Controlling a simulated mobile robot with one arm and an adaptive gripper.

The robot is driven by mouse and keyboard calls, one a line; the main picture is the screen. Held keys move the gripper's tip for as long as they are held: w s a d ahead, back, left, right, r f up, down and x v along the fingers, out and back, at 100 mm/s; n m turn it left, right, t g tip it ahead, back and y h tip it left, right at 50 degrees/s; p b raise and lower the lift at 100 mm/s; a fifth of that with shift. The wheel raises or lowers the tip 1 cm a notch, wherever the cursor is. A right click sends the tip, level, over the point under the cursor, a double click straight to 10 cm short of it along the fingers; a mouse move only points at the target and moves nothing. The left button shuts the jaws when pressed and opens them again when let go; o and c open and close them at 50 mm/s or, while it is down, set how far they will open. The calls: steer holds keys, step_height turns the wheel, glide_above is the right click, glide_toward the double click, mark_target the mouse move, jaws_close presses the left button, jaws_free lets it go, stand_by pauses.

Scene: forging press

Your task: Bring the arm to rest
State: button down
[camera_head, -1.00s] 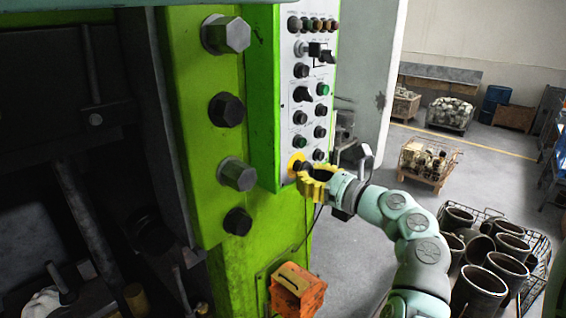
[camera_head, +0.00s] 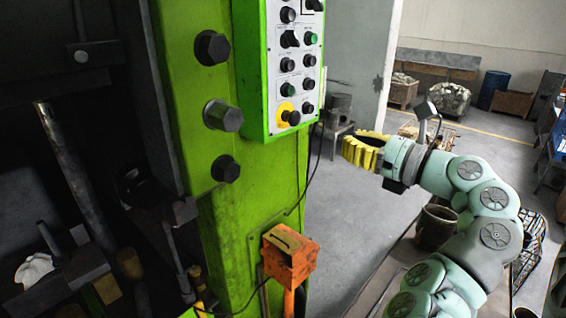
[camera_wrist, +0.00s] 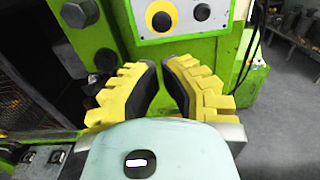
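My gripper (camera_head: 352,150), with yellow ribbed fingers, is in the air to the right of the green press in the head view. It is apart from the control panel (camera_head: 296,70). In the wrist view my gripper (camera_wrist: 160,64) has its dark-padded fingers apart, with a narrow gap at the tips and nothing between them. The panel's black button on a yellow disc (camera_head: 287,114) also shows in the wrist view (camera_wrist: 161,17), beyond the fingertips. The arm reaches in from the lower right, with its elbow bent.
The green press column (camera_head: 235,230) with large bolts stands on the left. An orange box (camera_head: 290,256) is on a post in front of it. Grey floor (camera_head: 345,215) is open between press and arm.

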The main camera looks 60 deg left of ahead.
steer(key=shift+w+d, duration=0.15)
steer(key=shift+d, duration=0.4)
